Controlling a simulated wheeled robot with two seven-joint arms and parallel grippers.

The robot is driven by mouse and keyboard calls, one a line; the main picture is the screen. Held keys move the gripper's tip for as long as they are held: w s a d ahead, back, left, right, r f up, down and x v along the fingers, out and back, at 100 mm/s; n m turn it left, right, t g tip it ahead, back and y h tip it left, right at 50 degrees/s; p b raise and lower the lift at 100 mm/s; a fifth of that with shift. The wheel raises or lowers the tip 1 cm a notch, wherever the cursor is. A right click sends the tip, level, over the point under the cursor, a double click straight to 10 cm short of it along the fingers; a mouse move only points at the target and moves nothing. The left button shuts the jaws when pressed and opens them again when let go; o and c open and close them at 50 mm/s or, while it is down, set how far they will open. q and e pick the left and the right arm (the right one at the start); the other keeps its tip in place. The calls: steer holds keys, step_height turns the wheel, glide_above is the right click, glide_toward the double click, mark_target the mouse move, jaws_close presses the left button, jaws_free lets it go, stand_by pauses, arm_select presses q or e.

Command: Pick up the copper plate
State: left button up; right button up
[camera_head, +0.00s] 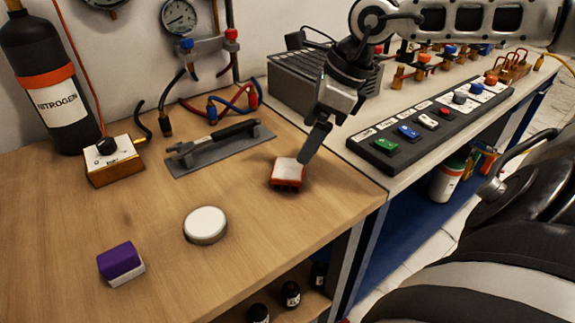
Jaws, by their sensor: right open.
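A small block with a pale top and copper-red sides (287,171) lies on the wooden table near its right edge; it is the likeliest match for the copper plate, but I cannot be sure of its material. My right gripper (307,150) reaches down from the upper right, its fingers pointing at the table. The fingertips are close to the block's right back side; I cannot tell whether they touch it. The gripper is open and holds nothing that I can see. The finger gap is hard to see from this angle. My left gripper is not in view.
A white round disc (205,225) and a purple-and-white block (121,263) sit toward the front. A grey plate with a black-handled tool (220,148), a knobbed box (114,162) and a nitrogen cylinder (48,85) stand farther back. A switch panel (432,126) lies right.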

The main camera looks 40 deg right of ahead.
mark_target(290, 169)
steer(key=x, duration=0.3)
steer(key=shift+w+a+f, duration=0.1)
steer(key=shift+f, duration=0.2)
steer(key=b+x, duration=0.1)
steer(key=x, duration=0.3)
steer(key=shift+f, duration=0.1)
steer(key=shift+w+a+f+b, duration=0.1)
steer(key=shift+w+f+b, duration=0.05)
steer(key=shift+f+b, duration=0.25)
steer(key=c, duration=1.3)
steer(key=shift+c, duration=0.2)
